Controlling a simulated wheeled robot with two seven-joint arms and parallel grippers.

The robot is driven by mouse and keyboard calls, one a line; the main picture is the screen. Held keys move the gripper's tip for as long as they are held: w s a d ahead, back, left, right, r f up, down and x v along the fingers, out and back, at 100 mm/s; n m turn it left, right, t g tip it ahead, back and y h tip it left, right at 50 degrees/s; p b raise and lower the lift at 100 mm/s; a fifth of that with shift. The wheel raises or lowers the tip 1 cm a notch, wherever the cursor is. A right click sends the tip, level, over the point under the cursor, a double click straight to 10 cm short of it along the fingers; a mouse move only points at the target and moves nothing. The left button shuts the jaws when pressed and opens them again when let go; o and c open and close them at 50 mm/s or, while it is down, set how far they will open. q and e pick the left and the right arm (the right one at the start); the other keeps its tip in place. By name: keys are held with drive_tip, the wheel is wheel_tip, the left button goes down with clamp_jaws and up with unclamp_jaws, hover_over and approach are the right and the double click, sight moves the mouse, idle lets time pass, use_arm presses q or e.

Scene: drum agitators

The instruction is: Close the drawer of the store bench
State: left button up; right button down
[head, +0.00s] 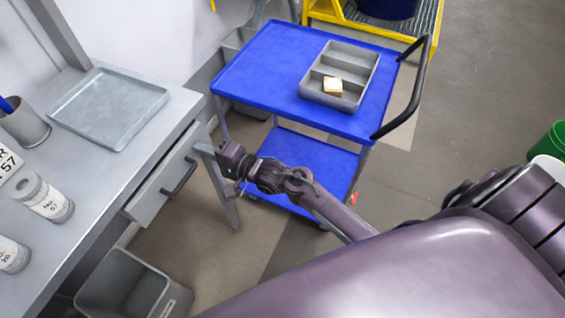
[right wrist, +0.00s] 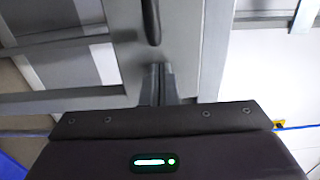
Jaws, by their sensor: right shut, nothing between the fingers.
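The store bench (head: 118,178) stands at the left of the head view. Its grey drawer (head: 150,200) has a dark bar handle (head: 179,178) on its front. The drawer front stands near the bench top's edge; I cannot tell exactly how far out it is. My right gripper (head: 203,149) is shut and empty, its fingers pointing at the far end of the drawer front, beyond the handle. In the right wrist view the shut fingertips (right wrist: 160,75) are at or very near the grey front, just below the handle (right wrist: 151,22). I cannot tell whether they touch. My left gripper is out of view.
A blue trolley (head: 270,75) with a divided grey tray (head: 318,90) stands beyond my right arm. A grey bin (head: 128,290) is on the floor below the bench. The bench top holds a shallow tray (head: 108,105) and labelled containers (head: 45,198).

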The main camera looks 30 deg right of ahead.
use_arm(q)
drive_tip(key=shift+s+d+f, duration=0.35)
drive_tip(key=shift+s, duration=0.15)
use_arm(e)
drive_tip(key=shift+x, duration=1.2)
drive_tip(key=shift+r, duration=0.2)
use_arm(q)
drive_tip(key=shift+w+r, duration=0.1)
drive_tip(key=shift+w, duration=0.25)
use_arm(e)
drive_tip(key=shift+r, duration=0.15)
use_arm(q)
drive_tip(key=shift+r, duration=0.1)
